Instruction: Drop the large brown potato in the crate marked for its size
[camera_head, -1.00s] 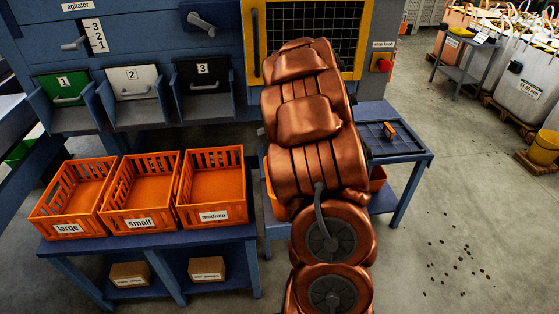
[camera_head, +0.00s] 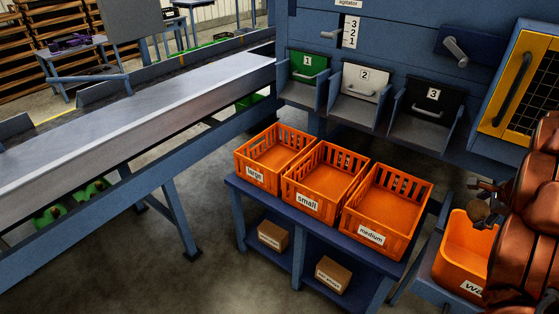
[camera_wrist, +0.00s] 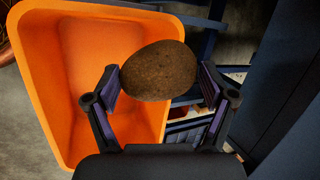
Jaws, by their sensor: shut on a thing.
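My gripper (camera_wrist: 160,85) is shut on a large brown potato (camera_wrist: 158,70), held between its two fingers in the wrist view. In the head view the potato (camera_head: 477,211) shows small and dark at the right, in front of my copper-coloured arm. Three empty orange crates stand in a row on a blue bench: the crate labelled "large" (camera_head: 255,176) at the left, the "small" crate (camera_head: 307,204) in the middle, the "medium" crate (camera_head: 371,235) at the right. The gripper is to the right of all three.
An orange bin (camera_head: 455,265) with a partly hidden label is at the right, near the potato; it also fills the left of the wrist view (camera_wrist: 40,60). Numbered chutes (camera_head: 433,110) stand behind the crates. A long conveyor (camera_head: 120,140) runs along the left.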

